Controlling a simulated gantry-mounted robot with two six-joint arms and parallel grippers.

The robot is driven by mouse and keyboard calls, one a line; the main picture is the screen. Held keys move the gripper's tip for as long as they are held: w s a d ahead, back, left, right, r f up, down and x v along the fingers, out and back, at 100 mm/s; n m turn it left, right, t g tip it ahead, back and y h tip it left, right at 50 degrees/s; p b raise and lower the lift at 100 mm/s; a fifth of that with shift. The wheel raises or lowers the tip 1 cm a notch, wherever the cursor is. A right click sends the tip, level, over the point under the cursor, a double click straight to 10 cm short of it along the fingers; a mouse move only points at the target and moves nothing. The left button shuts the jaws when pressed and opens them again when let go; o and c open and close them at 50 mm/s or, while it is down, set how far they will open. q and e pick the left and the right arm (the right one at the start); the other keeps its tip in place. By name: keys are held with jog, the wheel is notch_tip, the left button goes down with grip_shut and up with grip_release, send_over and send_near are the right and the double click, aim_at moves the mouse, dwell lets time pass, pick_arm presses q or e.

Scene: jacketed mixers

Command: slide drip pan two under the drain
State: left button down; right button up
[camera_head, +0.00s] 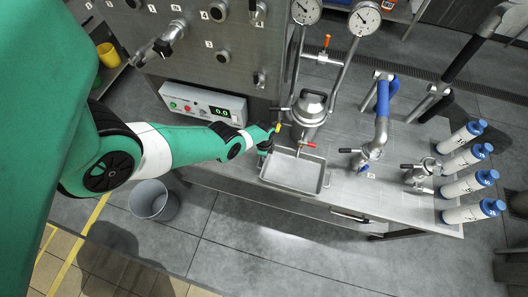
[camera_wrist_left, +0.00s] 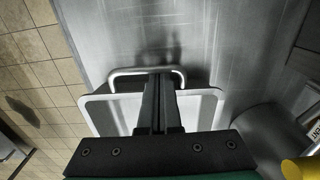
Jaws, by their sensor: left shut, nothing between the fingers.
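A shallow metal drip pan (camera_head: 293,174) lies on the steel bench in front of a small jacketed mixer (camera_head: 311,108). The mixer's drain valve, with a red lever (camera_head: 308,145), sits at the pan's back edge as seen from the head; the height between them is hard to judge. My left gripper (camera_head: 265,147) is at the pan's back left corner, shut and empty. In the left wrist view the shut fingers (camera_wrist_left: 158,78) reach over the pan (camera_wrist_left: 207,103) to its bar handle (camera_wrist_left: 118,73); whether they touch is unclear. My right gripper is not in view.
Several white bottles with blue caps (camera_head: 465,159) line the bench's right end. A control box (camera_head: 205,104) is behind my left arm. A grey bin (camera_head: 152,200) stands on the floor.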

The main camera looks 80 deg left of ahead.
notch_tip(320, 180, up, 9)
jog(key=p, duration=0.7)
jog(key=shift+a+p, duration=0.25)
jog(key=shift+p, duration=0.15)
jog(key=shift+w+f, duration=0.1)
